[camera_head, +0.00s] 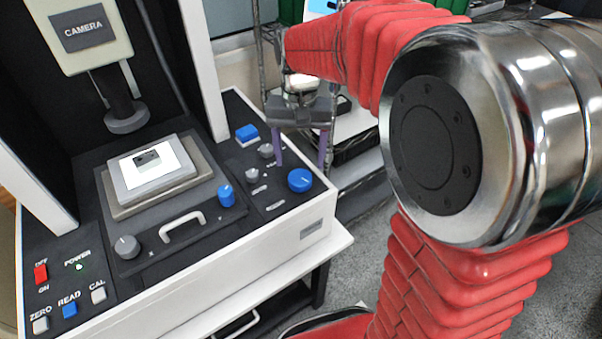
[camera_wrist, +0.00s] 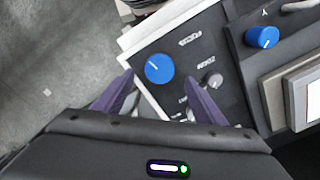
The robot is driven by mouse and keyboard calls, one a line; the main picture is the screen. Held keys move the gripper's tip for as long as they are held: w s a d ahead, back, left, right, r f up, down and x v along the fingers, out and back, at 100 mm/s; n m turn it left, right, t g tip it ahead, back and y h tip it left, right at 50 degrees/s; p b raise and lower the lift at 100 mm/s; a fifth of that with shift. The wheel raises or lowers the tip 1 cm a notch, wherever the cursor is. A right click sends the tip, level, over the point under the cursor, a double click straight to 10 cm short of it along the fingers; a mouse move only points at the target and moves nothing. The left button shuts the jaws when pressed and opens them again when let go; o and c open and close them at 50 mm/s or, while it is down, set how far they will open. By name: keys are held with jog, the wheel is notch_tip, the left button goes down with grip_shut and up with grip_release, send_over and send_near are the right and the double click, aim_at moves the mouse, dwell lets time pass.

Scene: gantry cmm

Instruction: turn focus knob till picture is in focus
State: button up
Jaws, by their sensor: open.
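A large blue knob (camera_head: 299,180) with a white mark sits on the dark right-hand panel of the measuring machine. It also shows in the wrist view (camera_wrist: 159,68). My gripper (camera_head: 301,166) is open and points down at this knob. In the wrist view its purple fingers (camera_wrist: 158,77) stand to either side of the knob's near edge, with nothing held. I cannot tell whether they touch it. No picture that shows focus is clearly visible.
A smaller blue knob (camera_head: 226,195) and a grey knob (camera_head: 127,246) flank a handle on the stage front. Small grey knobs (camera_head: 252,174) and a blue switch (camera_head: 246,133) share the right panel. A white sample plate (camera_head: 148,168) lies under the camera column (camera_head: 126,115).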

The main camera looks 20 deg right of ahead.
aim_at(300, 177)
notch_tip(300, 177, down, 7)
jog(key=shift+r, duration=0.2)
jog(key=shift+c, duration=0.2)
